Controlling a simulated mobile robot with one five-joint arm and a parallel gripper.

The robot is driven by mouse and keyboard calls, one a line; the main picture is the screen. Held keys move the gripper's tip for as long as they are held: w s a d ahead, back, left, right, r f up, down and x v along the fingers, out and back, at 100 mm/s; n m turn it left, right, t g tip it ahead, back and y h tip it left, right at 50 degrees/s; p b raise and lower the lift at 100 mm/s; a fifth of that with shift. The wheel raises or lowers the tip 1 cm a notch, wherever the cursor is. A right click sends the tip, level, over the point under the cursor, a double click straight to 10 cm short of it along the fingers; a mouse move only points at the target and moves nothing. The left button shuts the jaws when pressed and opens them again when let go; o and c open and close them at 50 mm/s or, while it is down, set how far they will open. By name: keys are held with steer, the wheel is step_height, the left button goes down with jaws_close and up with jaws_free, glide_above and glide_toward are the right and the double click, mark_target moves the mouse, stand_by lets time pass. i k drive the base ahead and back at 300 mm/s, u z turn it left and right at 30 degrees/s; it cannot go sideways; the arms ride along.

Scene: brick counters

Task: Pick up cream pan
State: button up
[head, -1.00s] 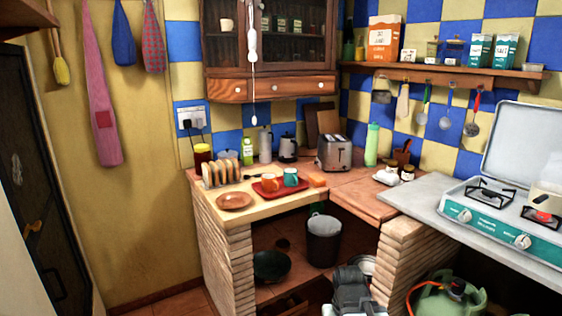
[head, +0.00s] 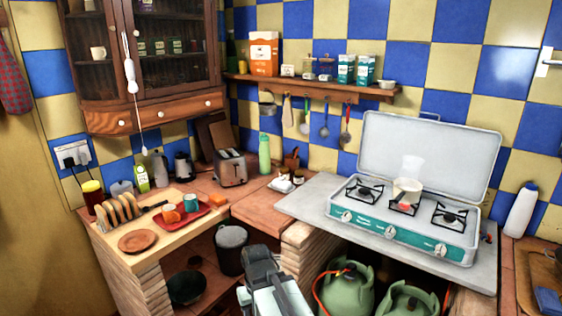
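The cream pan (head: 407,191) sits on the middle burner of the teal gas stove (head: 400,232), right of centre in the head view. It is small, and a pale translucent shape shows just behind and above it. Which way its handle points is hard to tell. My arm shows at the bottom centre, with my gripper (head: 258,258) at its dark upper end. My gripper is low and to the left of the stove, well apart from the pan. Its fingers are too small and dark to tell whether they are open.
The stove's raised lid (head: 430,150) stands behind the pan. Green gas bottles (head: 345,290) stand under the grey counter (head: 310,200). A toaster (head: 231,168), a red tray (head: 185,217) and a toast rack crowd the left counter. A white bottle (head: 521,211) stands right of the stove.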

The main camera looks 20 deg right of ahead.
mark_target(402, 194)
steer(key=u, duration=1.8)
steer(key=k, duration=1)
steer(key=z, duration=0.9)
steer(key=i, duration=1)
steer(key=u, duration=0.05)
